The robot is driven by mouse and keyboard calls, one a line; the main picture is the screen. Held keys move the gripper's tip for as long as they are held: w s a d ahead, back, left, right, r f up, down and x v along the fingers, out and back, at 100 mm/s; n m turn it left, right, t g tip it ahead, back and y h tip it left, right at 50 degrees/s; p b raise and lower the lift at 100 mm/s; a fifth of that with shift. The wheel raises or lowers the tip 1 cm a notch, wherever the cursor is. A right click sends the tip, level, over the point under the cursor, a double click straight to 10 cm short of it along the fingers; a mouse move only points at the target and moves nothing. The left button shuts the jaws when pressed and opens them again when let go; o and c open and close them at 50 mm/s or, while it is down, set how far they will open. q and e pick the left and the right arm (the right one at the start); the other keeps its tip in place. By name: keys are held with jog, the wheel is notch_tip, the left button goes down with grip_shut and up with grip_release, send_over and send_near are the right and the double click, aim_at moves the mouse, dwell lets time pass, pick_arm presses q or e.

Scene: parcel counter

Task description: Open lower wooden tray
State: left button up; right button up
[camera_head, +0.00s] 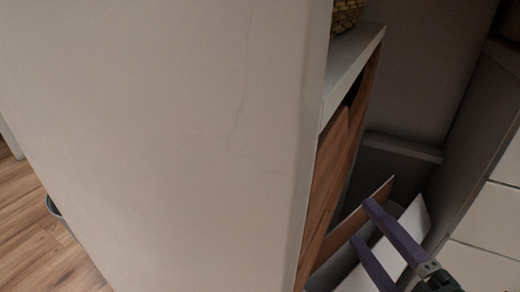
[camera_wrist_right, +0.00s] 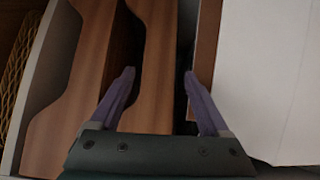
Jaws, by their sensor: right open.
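Wooden tray fronts show edge-on along the cabinet side in the head view (camera_head: 335,165). In the right wrist view, one wooden front (camera_wrist_right: 75,105) is at left and a second wooden front (camera_wrist_right: 156,50) is beside it, with a dark cut-out between them. My right gripper (camera_head: 363,222), with purple fingers, is open at the lower right of the head view. In the right wrist view its fingertips (camera_wrist_right: 159,74) lie on either side of the second front, the right one by a dark gap. I cannot tell contact. My left gripper is not in view.
A large pale panel (camera_head: 170,130) fills much of the head view. A woven basket (camera_head: 345,14) sits on the cabinet's white top (camera_head: 350,62). A brown board (camera_head: 350,222) and a white panel (camera_head: 412,228) are by my right gripper. Wooden floor (camera_head: 35,235) shows at left.

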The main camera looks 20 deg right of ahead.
aim_at(338, 197)
jog(key=w+b, duration=0.3)
jog(key=w, duration=0.5)
jog(key=shift+w+d+b, duration=0.1)
jog(key=shift+d+b, duration=0.1)
jog(key=shift+b, duration=0.2)
jog(key=shift+w, duration=0.3)
jog(key=shift+c, duration=0.3)
grip_shut()
